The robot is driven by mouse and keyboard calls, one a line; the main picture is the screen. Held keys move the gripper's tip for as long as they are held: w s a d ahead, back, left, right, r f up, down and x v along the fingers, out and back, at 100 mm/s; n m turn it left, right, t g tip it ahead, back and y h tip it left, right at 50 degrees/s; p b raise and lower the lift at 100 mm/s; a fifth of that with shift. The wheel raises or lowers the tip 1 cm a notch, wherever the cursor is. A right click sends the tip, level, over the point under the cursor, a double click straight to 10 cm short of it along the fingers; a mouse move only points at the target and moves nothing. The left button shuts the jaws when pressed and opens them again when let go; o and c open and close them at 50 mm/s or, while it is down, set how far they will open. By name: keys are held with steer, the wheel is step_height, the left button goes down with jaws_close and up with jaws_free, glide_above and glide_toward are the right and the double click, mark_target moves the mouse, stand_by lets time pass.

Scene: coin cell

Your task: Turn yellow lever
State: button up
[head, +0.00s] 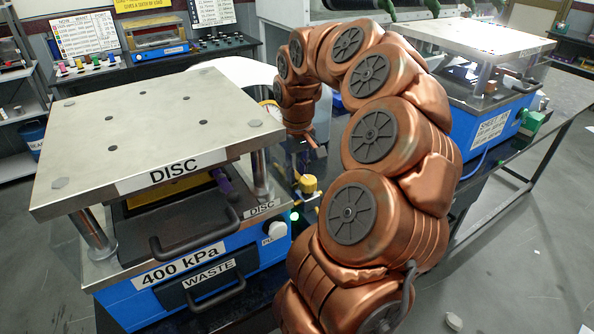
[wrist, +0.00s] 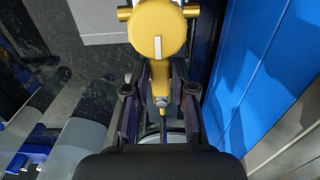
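The yellow lever (wrist: 160,76) shows in the wrist view as a narrow arm running down from a round yellow cap (wrist: 159,32) with a white mark. My gripper (wrist: 160,78) has its two dark fingers apart, one on each side of the lever. I cannot tell whether either finger touches it. In the head view, a yellow fitting (head: 308,184) stands by the right front of the DISC press (head: 172,125). The end of my arm is behind the press's right side there, and my fingers are hard to make out.
The press has dark front handles (head: 215,290) and a metal post (head: 260,175) near the fitting. A blue wall (wrist: 265,70) runs close along the right in the wrist view. A second press (head: 475,60) stands at the back right. Open floor (head: 520,240) lies to the right.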

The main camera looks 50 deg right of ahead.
jaws_close()
steer(key=shift+f+b, duration=0.15)
steer(key=shift+b, duration=0.2)
steer(key=shift+w+a+f+m+b, duration=0.1)
steer(key=shift+a+f+m+b, duration=0.1)
steer(key=shift+m+b, duration=0.5)
steer(key=m+b, duration=0.1)
steer(key=b, duration=0.1)
steer(key=a+m+b, duration=0.1)
steer(key=b, duration=0.1)
steer(key=shift+w+r, duration=0.1)
steer(key=shift+w, duration=0.2)
steer(key=shift+w+a+r+m+b, duration=0.1)
steer(key=shift+a+r+m+b, duration=0.1)
steer(key=shift+m+b, duration=0.25)
